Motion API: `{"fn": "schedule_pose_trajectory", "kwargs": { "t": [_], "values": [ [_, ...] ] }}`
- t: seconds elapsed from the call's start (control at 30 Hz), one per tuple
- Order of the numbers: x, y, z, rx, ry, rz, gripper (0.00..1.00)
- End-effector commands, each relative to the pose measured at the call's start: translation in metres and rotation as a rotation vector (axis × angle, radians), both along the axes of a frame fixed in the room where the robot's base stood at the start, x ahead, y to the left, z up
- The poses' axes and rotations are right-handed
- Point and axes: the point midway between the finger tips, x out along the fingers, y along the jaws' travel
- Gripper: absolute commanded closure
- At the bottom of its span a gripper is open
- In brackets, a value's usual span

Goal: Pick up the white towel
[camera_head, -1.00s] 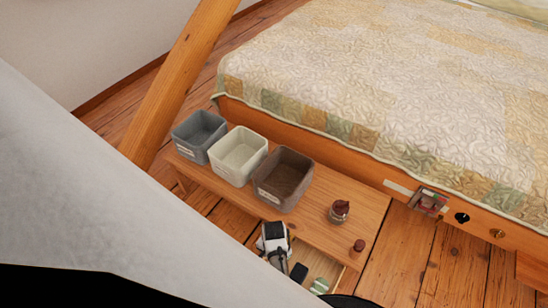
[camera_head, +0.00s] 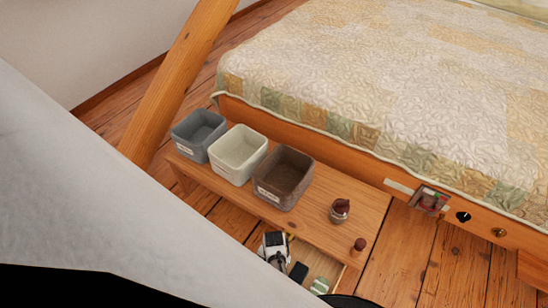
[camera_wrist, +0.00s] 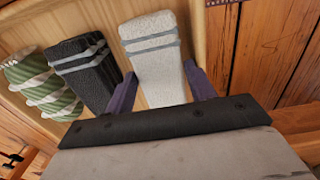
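The white towel (camera_wrist: 152,38), folded with grey stripes, lies in an open wooden drawer in the wrist view. My gripper (camera_wrist: 160,70) is open, with one purple finger on each side of the towel's near end. The fingers are close to its sides; I cannot tell whether they touch it. The towel's near end is partly hidden by my gripper. In the head view my gripper (camera_head: 275,243) is low over the drawer, and the towel cannot be made out clearly there.
A black striped towel (camera_wrist: 82,65) and a green-and-white one (camera_wrist: 38,82) lie left of the white towel. The drawer (camera_head: 326,267) is under a bench (camera_head: 235,200) bearing grey (camera_head: 199,135), cream (camera_head: 238,155) and brown (camera_head: 283,178) bins. A small jar (camera_head: 340,211) stands right.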

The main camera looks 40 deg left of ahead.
Motion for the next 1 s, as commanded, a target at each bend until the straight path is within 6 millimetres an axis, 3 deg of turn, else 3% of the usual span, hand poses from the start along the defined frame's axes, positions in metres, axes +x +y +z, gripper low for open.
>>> {"fn": "schedule_pose_trajectory", "kwargs": {
  "t": [0.03,0.2,0.63,0.77,1.0],
  "values": [
    [0.0,0.0,0.0,0.0,0.0,0.0,0.52],
    [0.0,0.0,0.0,0.0,0.0,0.0,0.73],
    [0.001,0.0,0.011,0.001,-0.002,-0.001,0.73],
    [0.001,0.0,0.03,0.002,-0.003,-0.001,0.73],
    [0.001,0.0,0.087,0.003,-0.004,-0.003,0.73]
  ]
}}
